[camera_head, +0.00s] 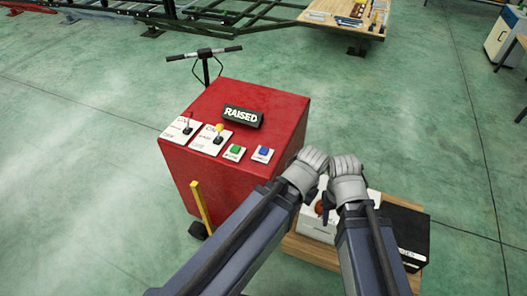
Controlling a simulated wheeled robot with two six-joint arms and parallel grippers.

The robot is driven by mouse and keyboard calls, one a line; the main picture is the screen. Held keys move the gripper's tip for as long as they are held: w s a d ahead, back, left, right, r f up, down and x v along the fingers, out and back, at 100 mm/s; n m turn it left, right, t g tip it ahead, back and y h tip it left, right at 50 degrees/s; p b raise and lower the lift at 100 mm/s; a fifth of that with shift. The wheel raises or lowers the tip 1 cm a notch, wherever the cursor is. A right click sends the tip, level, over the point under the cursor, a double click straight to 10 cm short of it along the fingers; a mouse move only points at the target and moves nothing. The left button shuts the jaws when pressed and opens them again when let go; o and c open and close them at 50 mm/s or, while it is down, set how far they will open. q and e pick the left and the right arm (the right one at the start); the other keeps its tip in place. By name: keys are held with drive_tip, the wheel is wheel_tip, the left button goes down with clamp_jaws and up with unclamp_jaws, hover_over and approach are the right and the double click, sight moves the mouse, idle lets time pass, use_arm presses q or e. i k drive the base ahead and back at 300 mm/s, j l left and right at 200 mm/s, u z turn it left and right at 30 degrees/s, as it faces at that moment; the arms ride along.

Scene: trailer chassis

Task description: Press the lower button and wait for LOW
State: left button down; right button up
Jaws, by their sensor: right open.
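A red control box (260,95) stands left of centre with a black display (243,117) on top reading RAISED. A green button (235,149) and a blue button (263,151) sit on white plates near its front edge. Their labels are too small to read, so I cannot tell which is the lower button. My right gripper (329,201) is open, right of the box and apart from both buttons. My left gripper's wrist (305,170) is close beside the right wrist, near the box's right corner. The left fingers are hidden.
A wooden pallet or board (310,250) carries a white box and a black case (406,232). Green floor is open left and right.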

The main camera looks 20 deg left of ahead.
sight(264, 150)
drive_tip(key=i+j+u, duration=0.2)
drive_tip(key=i+j, duration=0.6)
drive_tip(key=j, duration=0.1)
